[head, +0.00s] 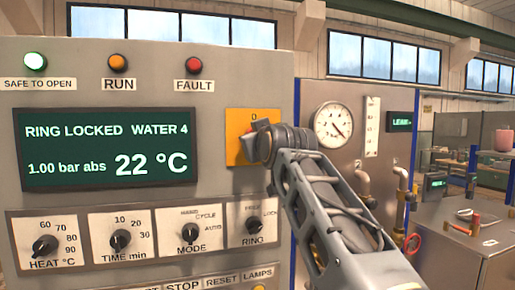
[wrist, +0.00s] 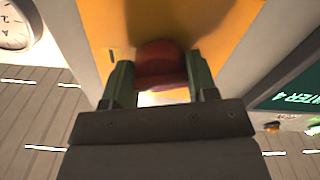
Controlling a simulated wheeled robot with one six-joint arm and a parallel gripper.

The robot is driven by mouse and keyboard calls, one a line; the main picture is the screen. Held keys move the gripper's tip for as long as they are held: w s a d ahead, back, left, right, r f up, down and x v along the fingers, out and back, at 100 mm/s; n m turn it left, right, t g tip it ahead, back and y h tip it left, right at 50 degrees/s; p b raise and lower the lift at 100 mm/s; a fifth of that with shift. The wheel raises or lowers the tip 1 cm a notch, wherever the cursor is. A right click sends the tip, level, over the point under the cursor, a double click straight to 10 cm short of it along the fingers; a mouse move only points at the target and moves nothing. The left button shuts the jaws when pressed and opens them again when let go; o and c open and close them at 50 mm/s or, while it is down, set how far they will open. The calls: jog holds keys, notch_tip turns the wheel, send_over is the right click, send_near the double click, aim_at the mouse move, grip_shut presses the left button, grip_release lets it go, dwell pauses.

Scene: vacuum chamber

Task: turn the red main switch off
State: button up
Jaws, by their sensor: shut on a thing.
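The red main switch (head: 247,131) is on a yellow plate (head: 237,118) on the right part of the grey control panel. A "0" mark shows at the top of the plate. My gripper (head: 250,143) is at the plate and hides most of the switch in the head view. In the wrist view the red switch (wrist: 160,58) sits between the two green-grey fingers of my gripper (wrist: 160,82), which is shut on it. Which way the switch handle points is hard to tell, as my wrist covers it.
The panel display (head: 105,148) reads RING LOCKED, WATER 4, 1.00 bar abs, 22 °C. The green SAFE TO OPEN lamp (head: 36,62) is lit. Several knobs, such as the RING knob (head: 254,226), lie below. A round gauge (head: 334,125) and pipes are to the right.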

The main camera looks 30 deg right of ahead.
jog(key=n+b, duration=0.2)
jog(key=n, duration=0.1)
jog(key=shift+n, duration=0.4)
jog(key=n+b, duration=0.1)
jog(key=n, duration=0.2)
jog(key=shift+d, duration=0.1)
jog(key=n+b, duration=0.1)
jog(key=n, duration=0.3)
jog(key=shift+r, duration=0.1)
jog(key=shift+n+b, duration=0.35)
jog(key=shift+n, duration=1.25)
jog(key=shift+r, duration=0.1)
jog(key=shift+n, duration=0.3)
jog(key=o, duration=0.9)
jog(key=s+a+b, duration=0.1)
jog(key=s, duration=0.3)
jog(key=s+a+b, duration=0.1)
jog(key=s, duration=0.4)
jog(key=s+b, duration=0.1)
jog(key=s, duration=0.3)
jog(key=shift+s+a+b, duration=0.3)
jog(key=shift+a, duration=0.1)
